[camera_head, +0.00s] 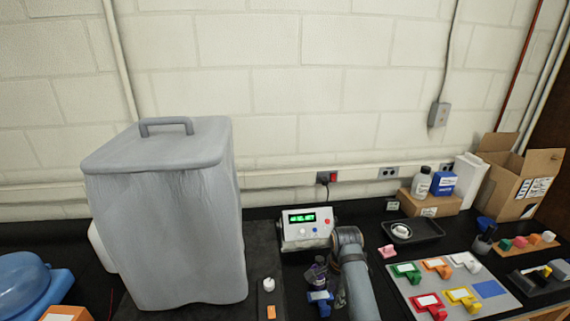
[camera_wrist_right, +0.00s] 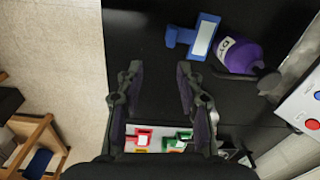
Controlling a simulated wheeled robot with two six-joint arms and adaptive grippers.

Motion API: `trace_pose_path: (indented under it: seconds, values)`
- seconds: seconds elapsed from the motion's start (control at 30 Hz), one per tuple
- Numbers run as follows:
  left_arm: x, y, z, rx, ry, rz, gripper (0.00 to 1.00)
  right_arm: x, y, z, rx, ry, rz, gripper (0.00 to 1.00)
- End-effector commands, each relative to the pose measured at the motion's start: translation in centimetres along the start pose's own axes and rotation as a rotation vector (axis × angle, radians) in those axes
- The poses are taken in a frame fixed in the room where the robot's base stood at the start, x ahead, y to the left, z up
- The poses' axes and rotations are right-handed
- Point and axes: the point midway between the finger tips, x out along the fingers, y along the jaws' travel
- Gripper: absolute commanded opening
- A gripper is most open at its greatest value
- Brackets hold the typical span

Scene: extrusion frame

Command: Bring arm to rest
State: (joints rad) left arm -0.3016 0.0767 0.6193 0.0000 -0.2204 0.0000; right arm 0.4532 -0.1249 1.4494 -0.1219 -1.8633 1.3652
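My right arm (camera_head: 356,280) comes up from the bottom of the head view, over the black bench. In the right wrist view my right gripper (camera_wrist_right: 158,92) has its two fingers spread wide apart, with only black bench top between them, so it is empty. In the head view its fingers are mostly hidden beside the arm. A blue part with a white label (camera_wrist_right: 196,40) lies beyond the fingertips, apart from them. A purple bottle (camera_wrist_right: 240,54) is beside it. My left gripper is in neither view.
A large grey lidded container (camera_head: 165,220) stands left. A control box with a green display (camera_head: 306,228) is behind my right arm. A grey board (camera_head: 450,293) with coloured parts, a black tray (camera_head: 424,233) and a cardboard box (camera_head: 515,185) are to the right.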

Motion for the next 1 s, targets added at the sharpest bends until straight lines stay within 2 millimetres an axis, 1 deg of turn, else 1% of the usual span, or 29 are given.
trace_pose_path:
  seconds: [0.03,0.07,0.1,0.13,0.2,0.3,0.4,0.6,0.8,0.9,0.97,1.0]
  values:
    - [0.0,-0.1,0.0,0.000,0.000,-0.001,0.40,1.7,2.5,-0.8,-0.085,0.012,-0.008,0.37]
    - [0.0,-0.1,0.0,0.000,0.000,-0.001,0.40,2.5,4.0,-1.3,-0.157,0.023,-0.022,0.37]
    - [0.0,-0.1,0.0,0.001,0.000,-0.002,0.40,3.3,6.2,-1.9,-0.263,0.042,-0.039,0.37]
    - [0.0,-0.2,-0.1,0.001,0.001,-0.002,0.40,3.7,7.8,-2.3,-0.344,0.058,-0.051,0.37]
    - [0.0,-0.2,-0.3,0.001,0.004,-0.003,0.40,4.1,10.8,-2.8,-0.514,0.093,-0.073,0.37]
    - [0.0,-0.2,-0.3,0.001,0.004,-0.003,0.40,3.9,14.3,-3.1,-0.715,0.138,-0.091,0.37]
    - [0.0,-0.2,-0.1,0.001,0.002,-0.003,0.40,3.4,17.0,-3.1,-0.882,0.176,-0.100,0.37]
    - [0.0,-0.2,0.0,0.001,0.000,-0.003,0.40,1.6,21.2,-2.5,-1.167,0.239,-0.111,0.37]
    - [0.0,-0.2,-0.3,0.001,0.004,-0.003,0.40,-0.8,24.6,-1.5,-1.429,0.296,-0.116,0.37]
    - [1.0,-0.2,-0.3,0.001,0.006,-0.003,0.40,2.9,24.0,-1.9,-1.426,0.286,-0.109,0.37]
    - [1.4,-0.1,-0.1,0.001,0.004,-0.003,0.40,4.8,23.8,-2.1,-1.423,0.280,-0.104,0.37]
    - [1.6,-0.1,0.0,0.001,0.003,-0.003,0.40,6.2,23.7,-2.2,-1.421,0.277,-0.102,0.37]
